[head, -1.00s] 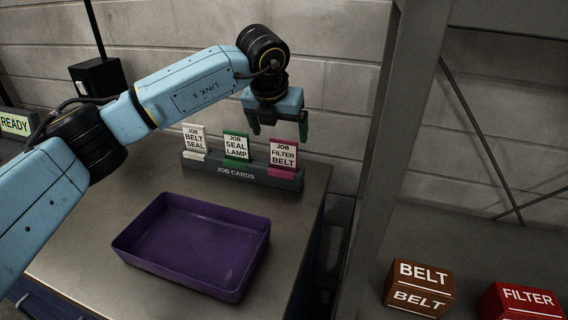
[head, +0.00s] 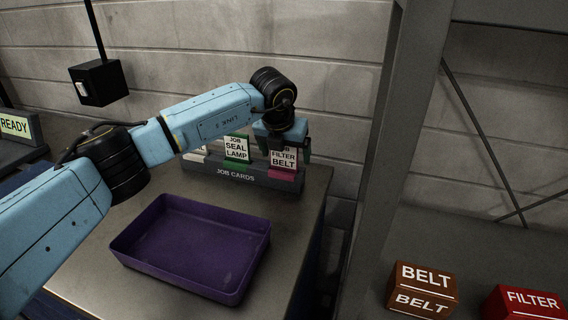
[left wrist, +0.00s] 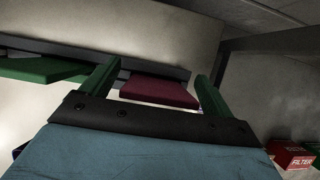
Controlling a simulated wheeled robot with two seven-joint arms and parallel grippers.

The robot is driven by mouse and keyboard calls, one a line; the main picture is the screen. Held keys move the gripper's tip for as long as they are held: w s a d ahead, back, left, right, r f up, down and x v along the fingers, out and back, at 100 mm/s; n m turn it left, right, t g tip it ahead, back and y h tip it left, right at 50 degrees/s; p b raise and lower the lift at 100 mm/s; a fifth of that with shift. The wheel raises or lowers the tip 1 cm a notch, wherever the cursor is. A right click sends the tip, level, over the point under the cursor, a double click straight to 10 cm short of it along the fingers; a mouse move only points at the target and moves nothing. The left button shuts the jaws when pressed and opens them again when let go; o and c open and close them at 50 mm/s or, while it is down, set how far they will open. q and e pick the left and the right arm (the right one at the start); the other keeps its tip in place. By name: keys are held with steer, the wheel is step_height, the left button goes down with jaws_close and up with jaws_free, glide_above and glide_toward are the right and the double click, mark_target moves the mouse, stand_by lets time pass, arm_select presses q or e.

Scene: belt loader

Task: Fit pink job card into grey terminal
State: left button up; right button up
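The pink job card (head: 283,172), marked JOB FILTER BELT, stands upright in the right end of the dark JOB CARDS rack (head: 232,174). My left gripper (head: 285,154) is above it, with open green fingers, one on each side of the card's upper part. In the left wrist view the card (left wrist: 158,92) shows dark pink between the open fingers (left wrist: 154,84), with gaps on both sides. The READY display at the left edge is on a dark grey unit (head: 22,146), seemingly the terminal; it is cut off, and no slot shows. My right gripper is out of view.
A green card (head: 237,148) stands beside the pink one; a white card (head: 197,154) is mostly behind my arm. An empty purple tray (head: 190,246) lies in front. A grey post (head: 395,130) rises right of the table. BELT (head: 421,290) and FILTER (head: 525,303) boxes sit beyond.

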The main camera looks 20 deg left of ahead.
arm_select(q)
steer(key=c, duration=0.9)
